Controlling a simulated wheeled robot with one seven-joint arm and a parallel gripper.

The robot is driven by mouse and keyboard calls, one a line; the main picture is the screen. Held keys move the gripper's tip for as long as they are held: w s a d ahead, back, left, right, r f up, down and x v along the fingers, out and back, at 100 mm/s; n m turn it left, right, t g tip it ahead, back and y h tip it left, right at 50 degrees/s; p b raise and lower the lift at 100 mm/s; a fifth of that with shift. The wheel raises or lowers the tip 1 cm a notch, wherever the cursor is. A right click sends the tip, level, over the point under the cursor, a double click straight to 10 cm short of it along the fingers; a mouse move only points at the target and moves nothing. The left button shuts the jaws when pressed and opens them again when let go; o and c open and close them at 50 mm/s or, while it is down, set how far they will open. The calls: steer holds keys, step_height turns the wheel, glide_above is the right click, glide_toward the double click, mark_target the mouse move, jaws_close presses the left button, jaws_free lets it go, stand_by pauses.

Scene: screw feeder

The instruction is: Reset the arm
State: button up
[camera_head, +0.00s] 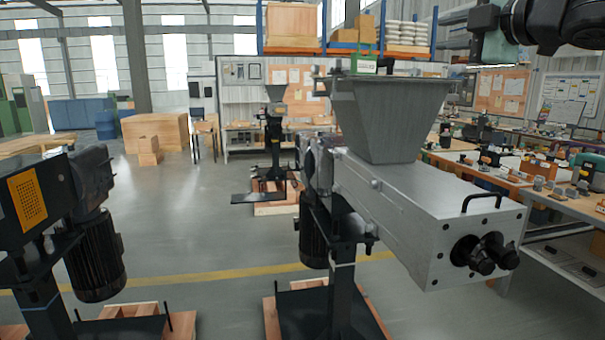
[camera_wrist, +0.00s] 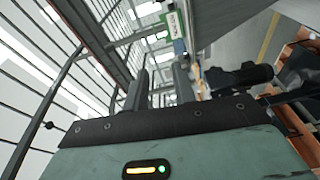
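My arm reaches in from the top right corner of the head view, with its teal end (camera_head: 487,22) at the top edge, right of the screw feeder. In the wrist view my gripper (camera_wrist: 163,76) shows two dark fingers standing apart with a gap between them. Nothing is seen held between them. The screw feeder (camera_head: 415,205) is a silver box with a grey hopper (camera_head: 393,120) on top and black knobs on its front plate. The arm end is above and to the right of the hopper, apart from it in the picture.
A long workbench (camera_head: 560,205) with many small parts runs along the right. Another feeder machine (camera_head: 45,225) stands at the left, and a smaller one (camera_head: 272,140) stands farther back. Shelving with cardboard boxes (camera_head: 292,22) is behind. Open grey floor (camera_head: 185,235) lies between the machines.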

steer(key=s+a+f+m+g+h, duration=0.1)
steer(key=s+a+f+m+g, duration=0.15)
steer(key=f, duration=0.55)
steer(key=s+a+f+m+g+h, duration=0.15)
steer(key=a+f+m, duration=0.25)
steer(key=f, duration=0.4)
steer(key=s+a+f+m+g+h, duration=0.1)
steer(key=s+a+f+m+g, duration=0.15)
steer(key=f, duration=0.55)
steer(key=s+a+f+m+g+h, duration=0.1)
steer(key=s+f+m+g, duration=0.1)
steer(key=s+f+g, duration=0.3)
steer(key=s+a+f+m+g+h+b, duration=0.1)
steer(key=s+f+g, duration=0.4)
steer(key=s+f, duration=0.9)
steer(key=s+m+h, duration=0.1)
steer(key=s+m, duration=0.1)
steer(key=s, duration=0.5)
steer(key=shift+s+f, duration=0.15)
steer(key=shift+s, duration=0.1)
